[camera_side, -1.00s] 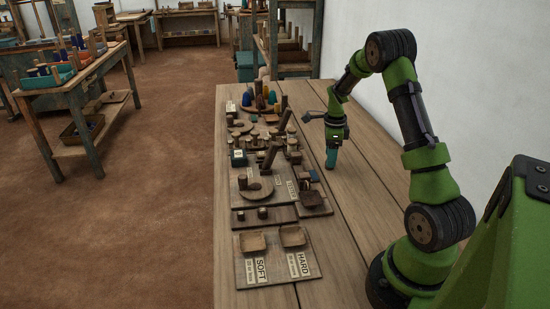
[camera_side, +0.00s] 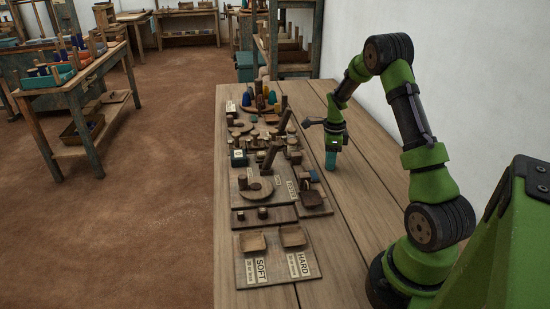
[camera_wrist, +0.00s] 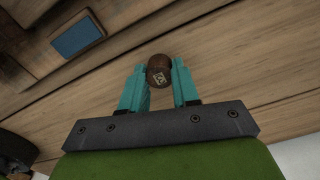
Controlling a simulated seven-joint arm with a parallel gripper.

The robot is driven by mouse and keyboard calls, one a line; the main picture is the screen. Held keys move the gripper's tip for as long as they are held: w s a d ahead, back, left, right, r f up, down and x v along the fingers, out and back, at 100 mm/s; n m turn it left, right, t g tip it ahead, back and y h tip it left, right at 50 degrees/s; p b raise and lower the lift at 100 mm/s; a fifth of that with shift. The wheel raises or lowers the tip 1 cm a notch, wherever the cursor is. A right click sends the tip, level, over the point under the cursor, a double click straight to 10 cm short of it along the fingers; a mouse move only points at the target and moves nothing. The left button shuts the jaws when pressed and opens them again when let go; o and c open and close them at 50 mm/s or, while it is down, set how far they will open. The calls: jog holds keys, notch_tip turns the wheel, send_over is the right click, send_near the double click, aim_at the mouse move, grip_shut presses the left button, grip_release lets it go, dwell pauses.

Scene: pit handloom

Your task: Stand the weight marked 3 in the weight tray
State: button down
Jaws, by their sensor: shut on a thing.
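My gripper (camera_wrist: 160,78) is shut on a small round brown weight (camera_wrist: 159,72), held between its two teal fingertips. In the side view my gripper (camera_side: 331,162) points down over the bare planks, right of the row of boards; the weight is too small to make out there. I cannot tell for certain which of the wooden holders is the weight tray.
Boards with wooden pegs, discs and blocks crowd the left of the table (camera_side: 365,220). Two shallow dishes stand on the board marked SOFT and HARD (camera_side: 277,278) at the front. A blue pad (camera_wrist: 78,36) lies in a wooden holder. The planks on the right are clear.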

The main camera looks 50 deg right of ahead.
jog(key=shift+r, duration=0.2)
jog(key=shift+r, duration=0.3)
jog(key=r, duration=0.2)
jog(key=shift+s+a+r, duration=0.3)
jog(key=shift+r, duration=0.1)
jog(key=s+a, duration=0.6)
jog(key=s, duration=0.1)
jog(key=s+a+r, duration=0.1)
jog(key=s+a, duration=0.2)
jog(key=shift+s+a+r, duration=0.1)
jog(key=shift+s+a, duration=0.15)
jog(key=shift+a, duration=0.05)
notch_tip(320, 180, up, 6)
jog(key=n, duration=0.1)
send_over(310, 199)
notch_tip(310, 199, down, 3)
jog(key=shift+s+r+m, duration=0.1)
jog(key=shift+r+m, duration=0.1)
jog(key=shift+m, duration=0.3)
jog(key=shift+f, duration=2.45)
jog(key=shift+f, duration=0.1)
